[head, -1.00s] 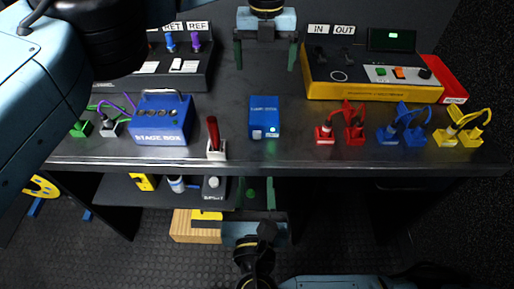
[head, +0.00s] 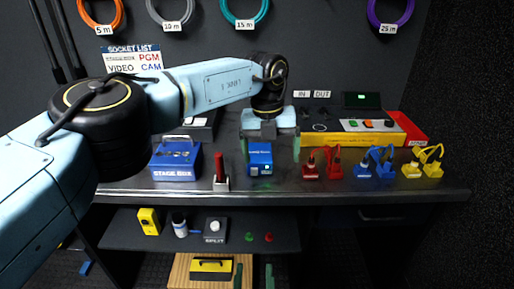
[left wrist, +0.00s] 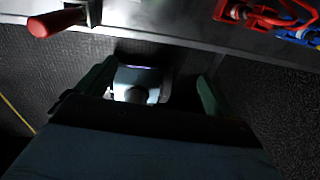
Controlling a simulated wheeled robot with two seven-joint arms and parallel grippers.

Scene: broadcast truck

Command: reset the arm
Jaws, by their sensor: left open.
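My left gripper (head: 271,150) hangs fingers-down in the head view, in line with the small blue box (head: 260,170), with a finger to either side of it in the picture. It is open and empty. In the left wrist view its two fingers (left wrist: 152,88) are wide apart, short of the bench's front edge, with dark floor and a pale part below. My right gripper (head: 254,276) shows only as two green fingertips at the bottom of the head view, apart, with nothing seen between them. Its body is out of frame.
The bench (head: 330,192) holds a blue stage box (head: 176,162), a red-handled switch (head: 220,172), and red (head: 322,165), blue (head: 374,165) and yellow (head: 424,165) connectors. A lower shelf (head: 285,232) carries small items. A yellow toolbox (head: 211,267) stands below.

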